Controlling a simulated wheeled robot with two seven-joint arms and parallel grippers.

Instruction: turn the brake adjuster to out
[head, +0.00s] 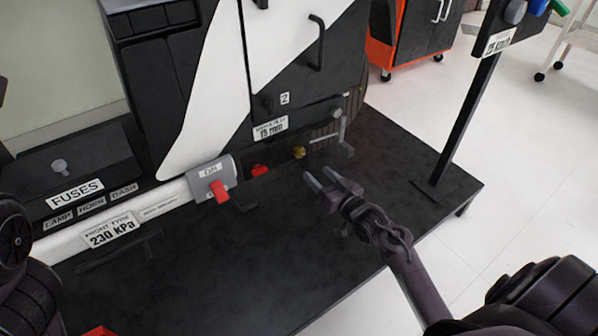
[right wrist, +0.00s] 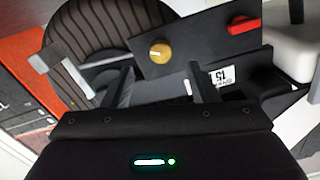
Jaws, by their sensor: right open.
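A round yellow knob (head: 299,152), which looks like the brake adjuster, sits low on the chassis beside a dark ribbed drum (head: 323,130). No readable label names it. In the right wrist view the knob (right wrist: 161,52) shows a pale mark on its left side and sits on a dark plate, beyond and between my fingers. My right gripper (head: 319,177) is open and empty, in front of and below the knob, apart from it. Its two fingers also show in the right wrist view (right wrist: 160,85). My left gripper is out of view; only dark arm parts show at the left.
A red knob (head: 259,170) is left of the yellow one, and a grey box with a red lever (head: 219,190) is farther left. A grey bracket (head: 341,130) stands out right of the drum. A black post (head: 467,125) rises at right. The black platform's front is mostly clear.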

